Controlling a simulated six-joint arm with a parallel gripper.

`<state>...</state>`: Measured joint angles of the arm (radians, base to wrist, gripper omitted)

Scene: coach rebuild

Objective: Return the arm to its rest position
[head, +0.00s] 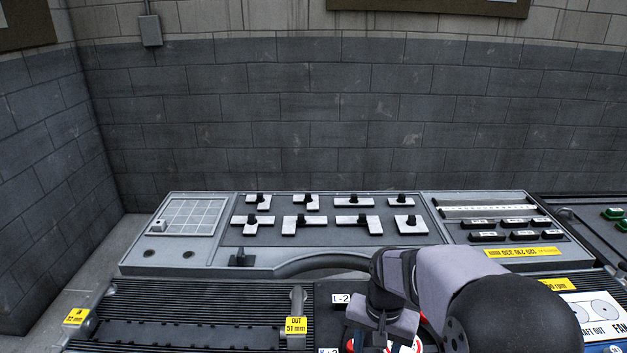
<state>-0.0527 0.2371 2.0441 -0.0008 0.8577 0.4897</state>
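My arm (445,275) reaches in from the lower right in the head view, with pale grey links and black joints. Its wrist end bends down over the front panel to the bottom edge of the picture. The end that carries my gripper (385,335) is partly hidden by the wrist and cut off by the frame. I cannot make out its fingers or anything held between them. Red and white parts show on both sides of it, but I cannot tell whether it touches them.
A grey console (330,262) with black-knobbed metal pieces stands behind the arm. A ribbed black bed (190,315) lies front left, with a yellow "OUT 51 mm" label (296,326). Green buttons (613,213) show far right. Block walls (300,110) close the back and left.

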